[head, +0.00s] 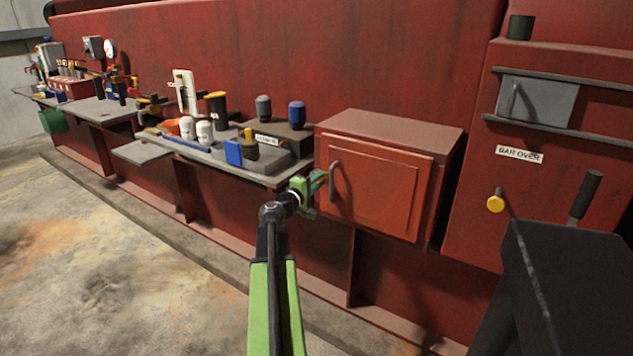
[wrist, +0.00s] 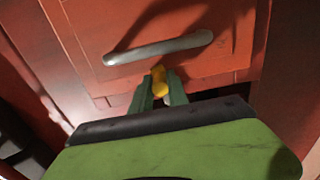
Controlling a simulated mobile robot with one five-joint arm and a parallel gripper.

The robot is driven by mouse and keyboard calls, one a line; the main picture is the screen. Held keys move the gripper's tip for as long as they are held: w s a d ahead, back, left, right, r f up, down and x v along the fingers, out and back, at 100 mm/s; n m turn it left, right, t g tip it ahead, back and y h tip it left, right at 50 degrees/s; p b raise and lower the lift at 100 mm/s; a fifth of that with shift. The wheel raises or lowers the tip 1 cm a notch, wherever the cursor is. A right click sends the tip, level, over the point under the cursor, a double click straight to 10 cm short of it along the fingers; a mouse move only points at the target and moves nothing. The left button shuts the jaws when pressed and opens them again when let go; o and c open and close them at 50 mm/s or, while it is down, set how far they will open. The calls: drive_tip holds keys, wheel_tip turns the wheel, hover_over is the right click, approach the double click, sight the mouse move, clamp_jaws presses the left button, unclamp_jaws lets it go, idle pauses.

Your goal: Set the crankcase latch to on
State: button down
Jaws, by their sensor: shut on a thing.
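The red crankcase box (head: 378,190) has a door with a grey bar handle (head: 334,182). The handle also shows in the wrist view (wrist: 158,48). My gripper (head: 318,182) is at the door's left edge, beside the handle. In the wrist view my gripper (wrist: 160,88) has its two green fingers closed on a small yellow piece (wrist: 158,78), which looks like the latch, close to the handle. The fingers hide part of this piece. I cannot tell from its visible part whether it is set on or off. The door looks closed.
A grey shelf (head: 274,181) with jars, bottles and a blue block (head: 234,152) runs left of the box. The floor at left is clear.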

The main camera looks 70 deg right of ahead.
drive_tip(key=shift+f+m+b, duration=0.3)
drive_tip(key=shift+f+m, duration=0.2)
drive_tip(key=shift+m, duration=0.6)
drive_tip(key=c, duration=1.3)
unclamp_jaws()
